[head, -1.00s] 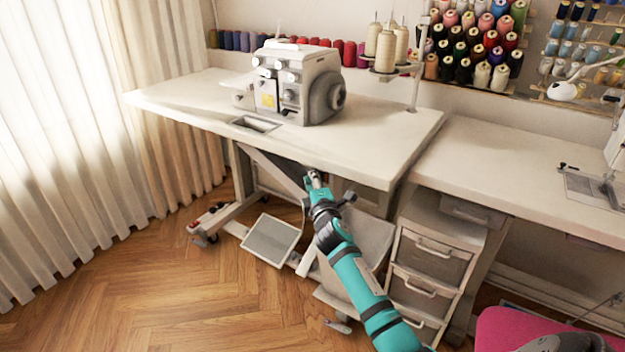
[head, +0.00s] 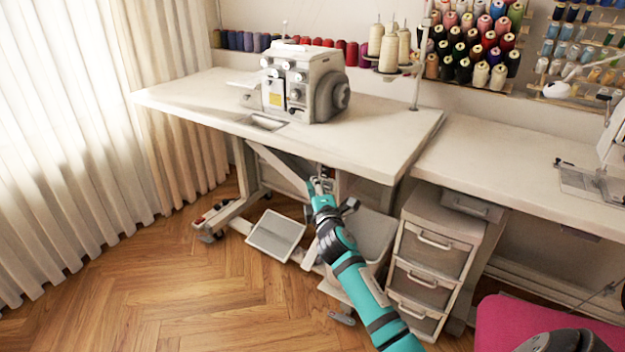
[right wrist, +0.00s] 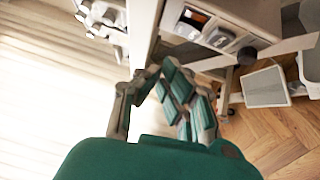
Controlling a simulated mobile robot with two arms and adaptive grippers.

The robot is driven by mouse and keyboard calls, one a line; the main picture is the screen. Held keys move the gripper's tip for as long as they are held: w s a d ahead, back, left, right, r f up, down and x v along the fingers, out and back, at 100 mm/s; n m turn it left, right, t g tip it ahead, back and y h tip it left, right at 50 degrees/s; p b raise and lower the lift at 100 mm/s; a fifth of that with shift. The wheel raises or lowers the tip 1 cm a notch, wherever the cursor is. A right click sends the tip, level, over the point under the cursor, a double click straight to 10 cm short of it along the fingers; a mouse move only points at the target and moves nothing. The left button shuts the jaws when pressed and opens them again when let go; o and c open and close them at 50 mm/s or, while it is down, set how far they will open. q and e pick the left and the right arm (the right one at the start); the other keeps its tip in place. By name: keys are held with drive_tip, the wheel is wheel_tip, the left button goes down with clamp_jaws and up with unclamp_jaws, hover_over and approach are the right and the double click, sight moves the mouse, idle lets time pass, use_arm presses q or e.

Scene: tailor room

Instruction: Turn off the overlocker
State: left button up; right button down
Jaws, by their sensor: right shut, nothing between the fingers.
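The overlocker (head: 305,82) is a white machine with dials on its front, standing on the white sewing table (head: 205,85). It also shows in part at the top of the right wrist view (right wrist: 103,14). My right gripper (head: 318,184) is shut and empty, just below the table's front edge, lower than the overlocker. In the right wrist view its fingers (right wrist: 172,90) are close to a pale box (right wrist: 208,30) under the tabletop. The box has a dark and orange patch and a black knob. I cannot tell whether the fingertips touch it. My left gripper is out of view.
A grey foot pedal (head: 275,236) sits on the table's base, left of my right arm. A drawer unit (head: 432,262) stands right of it. A pink chair (head: 535,322) is at the lower right. The wooden floor (head: 190,300) at the lower left is clear.

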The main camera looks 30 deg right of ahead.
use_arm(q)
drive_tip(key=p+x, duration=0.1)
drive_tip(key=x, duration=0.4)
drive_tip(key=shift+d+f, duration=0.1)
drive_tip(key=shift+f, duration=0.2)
use_arm(e)
drive_tip(key=v, duration=0.7)
drive_tip(key=shift+r, duration=0.5)
drive_tip(key=shift+a, duration=0.1)
